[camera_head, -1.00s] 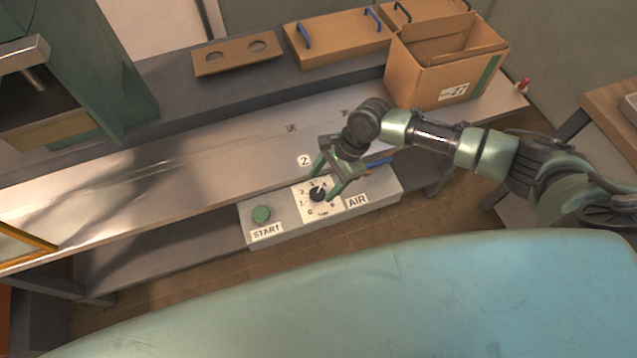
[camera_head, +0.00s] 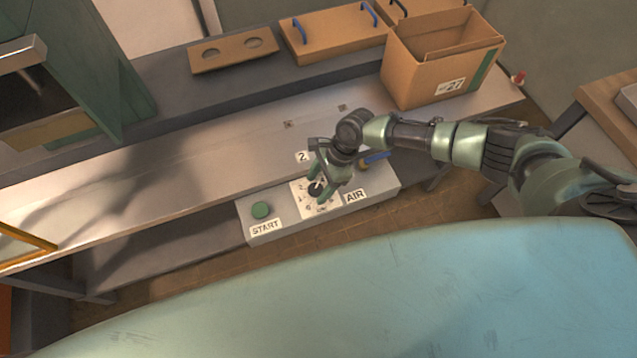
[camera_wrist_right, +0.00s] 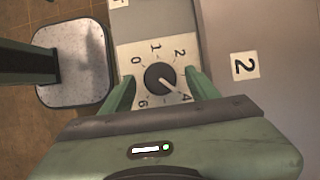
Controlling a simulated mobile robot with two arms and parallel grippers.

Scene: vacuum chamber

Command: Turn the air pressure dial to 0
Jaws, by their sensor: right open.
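The air pressure dial (camera_head: 315,189) is a dark round knob on a white numbered plate, on the grey control box (camera_head: 276,228) beside the AIR label (camera_head: 355,196). In the right wrist view the dial (camera_wrist_right: 159,78) shows its white pointer aimed near the 4. My right gripper (camera_head: 318,188) is over the dial. In the right wrist view its open fingers (camera_wrist_right: 160,90) stand on either side of the knob, with gaps showing between them and it. My left gripper is not in view.
A green START button (camera_head: 261,210) is left of the dial. A cardboard box (camera_head: 440,70) stands on the bench at the back right. A metal bench surface (camera_head: 215,165) lies behind the control box.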

